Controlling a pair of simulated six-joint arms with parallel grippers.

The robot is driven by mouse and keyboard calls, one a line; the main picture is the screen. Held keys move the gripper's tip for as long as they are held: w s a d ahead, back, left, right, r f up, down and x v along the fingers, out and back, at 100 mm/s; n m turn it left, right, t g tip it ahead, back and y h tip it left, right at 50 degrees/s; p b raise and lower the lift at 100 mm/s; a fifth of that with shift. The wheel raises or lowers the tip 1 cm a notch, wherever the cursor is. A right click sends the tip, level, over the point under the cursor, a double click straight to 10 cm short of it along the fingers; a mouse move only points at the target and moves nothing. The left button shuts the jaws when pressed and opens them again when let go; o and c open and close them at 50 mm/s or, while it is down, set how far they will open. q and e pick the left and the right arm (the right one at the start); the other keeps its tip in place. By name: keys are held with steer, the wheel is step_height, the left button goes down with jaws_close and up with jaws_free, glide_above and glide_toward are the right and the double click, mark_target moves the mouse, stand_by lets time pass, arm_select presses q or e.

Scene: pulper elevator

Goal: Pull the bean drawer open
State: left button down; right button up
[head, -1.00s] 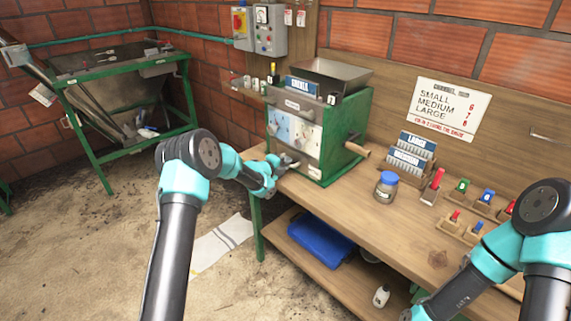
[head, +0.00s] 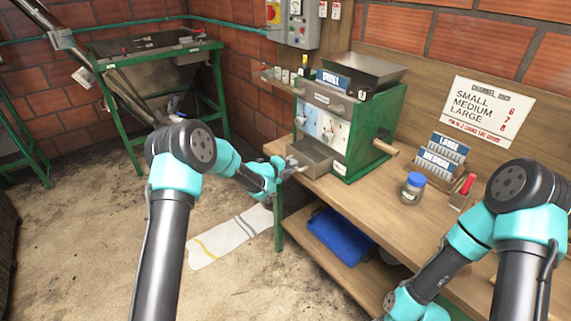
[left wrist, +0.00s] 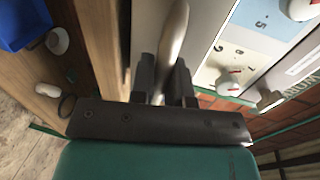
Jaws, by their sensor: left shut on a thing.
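The green pulper (head: 365,130) stands on the wooden bench with a hopper on top. Its grey bean drawer (head: 314,154) sticks out low at the front, with its open top showing. My left gripper (head: 290,165) is at the drawer's front. In the left wrist view its dark fingers (left wrist: 165,82) are shut on the pale drawer handle (left wrist: 174,40), which runs between them. My right arm is in the head view, but its gripper's fingers are out of the frame.
A jar with a blue lid (head: 412,188) and card racks (head: 440,157) stand on the bench (head: 360,210). A blue bin (head: 340,238) is on the lower shelf. A striped cloth (head: 228,240) lies on the floor.

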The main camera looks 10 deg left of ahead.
arm_select(q)
steer(key=c, duration=1.1)
jaws_free()
steer(key=v, duration=1.7)
steer(key=shift+s+a+r, duration=0.1)
steer(key=shift+a+r, duration=0.05)
steer(key=shift+a, duration=0.05)
